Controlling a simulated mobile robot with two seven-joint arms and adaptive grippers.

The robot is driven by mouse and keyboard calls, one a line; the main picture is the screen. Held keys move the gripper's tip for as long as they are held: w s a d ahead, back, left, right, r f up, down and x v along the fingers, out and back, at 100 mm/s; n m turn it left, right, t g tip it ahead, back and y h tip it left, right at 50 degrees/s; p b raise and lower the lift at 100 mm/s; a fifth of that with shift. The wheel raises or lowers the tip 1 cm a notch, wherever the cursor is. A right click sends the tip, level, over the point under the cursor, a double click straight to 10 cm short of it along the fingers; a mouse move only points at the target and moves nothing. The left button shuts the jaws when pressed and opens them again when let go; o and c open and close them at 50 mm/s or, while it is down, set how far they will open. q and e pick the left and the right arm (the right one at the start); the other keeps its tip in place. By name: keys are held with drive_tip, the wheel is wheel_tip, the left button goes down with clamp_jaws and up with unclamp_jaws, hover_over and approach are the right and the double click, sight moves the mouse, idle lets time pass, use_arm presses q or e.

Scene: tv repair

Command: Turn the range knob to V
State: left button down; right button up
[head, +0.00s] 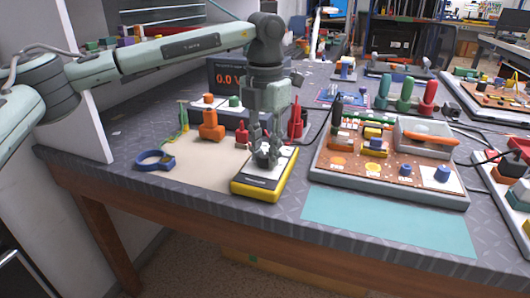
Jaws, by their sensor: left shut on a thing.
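A yellow-edged multimeter (262,190) with a pale face and a dark lower label lies flat near the front edge of the bench. My left gripper (267,160) points straight down over the middle of it. Its fingers are shut on the range knob, which they mostly hide. The knob's pointer and the V mark cannot be made out. A display (232,78) behind reads "0.0 V" in orange digits. My right gripper is not in view.
Orange (211,126) and red (297,124) plugs stand close behind the multimeter. A blue ring (155,160) lies to its left. A circuit board station (385,190) stands right, with a bare teal mat (385,222) before it.

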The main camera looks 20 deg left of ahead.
sight(265, 155)
use_arm(q)
drive_tip(key=shift+m, duration=0.5)
drive_tip(key=c, duration=1.2)
unclamp_jaws()
wheel_tip(265, 155, up, 12)
drive_tip(key=shift+s, duration=0.1)
